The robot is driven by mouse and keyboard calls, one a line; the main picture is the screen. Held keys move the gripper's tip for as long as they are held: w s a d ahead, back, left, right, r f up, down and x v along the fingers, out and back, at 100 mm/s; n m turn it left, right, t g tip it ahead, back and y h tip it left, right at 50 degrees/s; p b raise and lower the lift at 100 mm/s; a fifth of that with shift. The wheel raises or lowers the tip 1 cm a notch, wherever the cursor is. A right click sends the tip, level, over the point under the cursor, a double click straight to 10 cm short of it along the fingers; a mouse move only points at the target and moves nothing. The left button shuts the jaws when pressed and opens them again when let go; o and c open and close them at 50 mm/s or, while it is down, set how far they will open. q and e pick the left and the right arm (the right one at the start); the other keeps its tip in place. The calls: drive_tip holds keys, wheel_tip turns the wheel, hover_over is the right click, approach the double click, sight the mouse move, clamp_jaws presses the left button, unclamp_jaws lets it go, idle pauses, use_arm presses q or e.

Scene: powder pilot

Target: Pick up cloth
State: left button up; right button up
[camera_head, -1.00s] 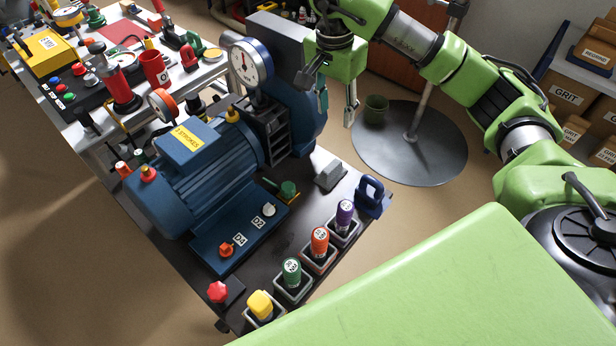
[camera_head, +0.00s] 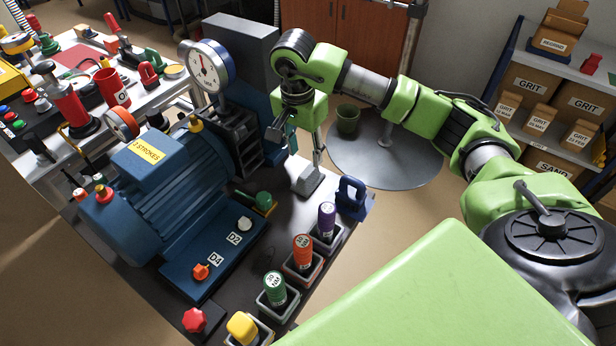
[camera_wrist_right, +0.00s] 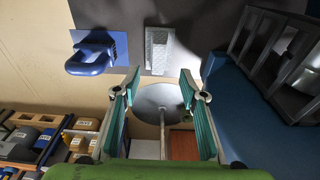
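A small grey slab-like piece (camera_head: 308,181) lies on the dark bench top near its right edge; it could be the folded cloth, but I cannot be sure. In the right wrist view the grey piece (camera_wrist_right: 159,50) lies beyond the fingertips, roughly centred between them, not touching. My right gripper (camera_head: 297,148) is just above and behind it, with fingers apart and empty. The wrist view also shows the right gripper (camera_wrist_right: 158,85) spread wide. My left gripper is in no view.
A blue motor (camera_head: 170,180) and a dial gauge (camera_head: 208,68) are to the left. Several coloured-cap bottles (camera_head: 274,290) line the front edge. A round grey base (camera_head: 385,165) is on the floor behind.

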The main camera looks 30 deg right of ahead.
sight(308, 171)
drive_tip(key=f, duration=0.3)
drive_tip(key=shift+d, duration=0.2)
drive_tip(key=f, duration=0.1)
drive_tip(key=f+p, duration=0.1)
drive_tip(key=f, duration=0.1)
drive_tip(key=f+p, duration=0.1)
drive_tip(key=shift+d+f, duration=0.3)
drive_tip(key=shift+f, duration=0.05)
drive_tip(key=shift+w+f, duration=0.1)
drive_tip(key=shift+f, duration=0.15)
clamp_jaws()
